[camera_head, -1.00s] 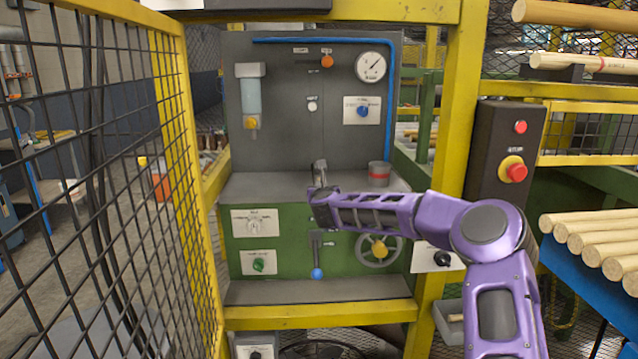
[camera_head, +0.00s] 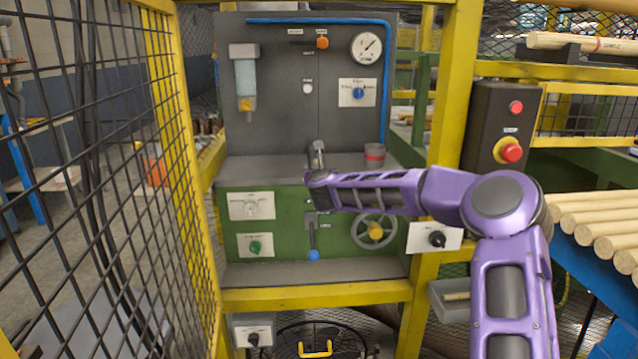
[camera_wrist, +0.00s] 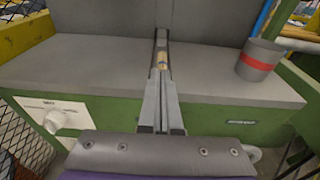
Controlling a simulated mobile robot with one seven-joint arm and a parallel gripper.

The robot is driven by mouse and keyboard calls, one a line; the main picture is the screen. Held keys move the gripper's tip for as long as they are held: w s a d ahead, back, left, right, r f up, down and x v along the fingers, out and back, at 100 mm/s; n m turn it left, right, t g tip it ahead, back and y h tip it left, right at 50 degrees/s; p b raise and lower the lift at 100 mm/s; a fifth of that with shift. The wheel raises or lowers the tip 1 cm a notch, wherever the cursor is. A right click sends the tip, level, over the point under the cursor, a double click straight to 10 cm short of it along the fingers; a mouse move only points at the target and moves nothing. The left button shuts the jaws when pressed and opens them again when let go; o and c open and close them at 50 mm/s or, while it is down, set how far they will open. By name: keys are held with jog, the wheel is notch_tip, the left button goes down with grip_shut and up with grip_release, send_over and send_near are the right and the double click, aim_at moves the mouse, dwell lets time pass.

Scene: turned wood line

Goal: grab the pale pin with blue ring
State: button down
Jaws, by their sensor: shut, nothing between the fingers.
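My gripper (camera_head: 317,147) reaches over the grey worktop of the green machine; in the wrist view its two long grey fingers (camera_wrist: 161,38) are shut, close together. A small pale piece (camera_wrist: 162,60) shows in the line of the fingers, near their far end. It may be the pale pin, but it is too small to tell whether it has a blue ring. The fingers hide part of it, and I cannot tell how far beyond them it lies. No pin can be made out in the head view.
A grey cup with a red band (camera_head: 374,157) stands right of my gripper on the worktop (camera_head: 250,168). The machine's back panel (camera_head: 280,90) rises behind. A yellow post (camera_head: 452,120) and mesh fence (camera_head: 110,180) flank it. The worktop's left side is clear.

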jog(key=s, duration=0.9)
jog(key=shift+m+h, duration=0.3)
jog(key=shift+h, duration=0.1)
jog(key=w+p, duration=0.1)
jog(key=w, duration=0.3)
jog(key=w+p, duration=0.2)
jog(key=w, duration=0.3)
jog(key=w+p, duration=0.1)
jog(key=w, duration=0.4)
jog(key=shift+w+d+r, duration=0.1)
jog(key=shift+w+r, duration=0.15)
jog(key=shift+r, duration=0.05)
jog(key=shift+w+f+b, duration=0.3)
jog(key=shift+f, duration=0.55)
jog(key=shift+b, duration=0.3)
jog(key=shift+s+f, duration=0.1)
jog(key=shift+f, duration=0.05)
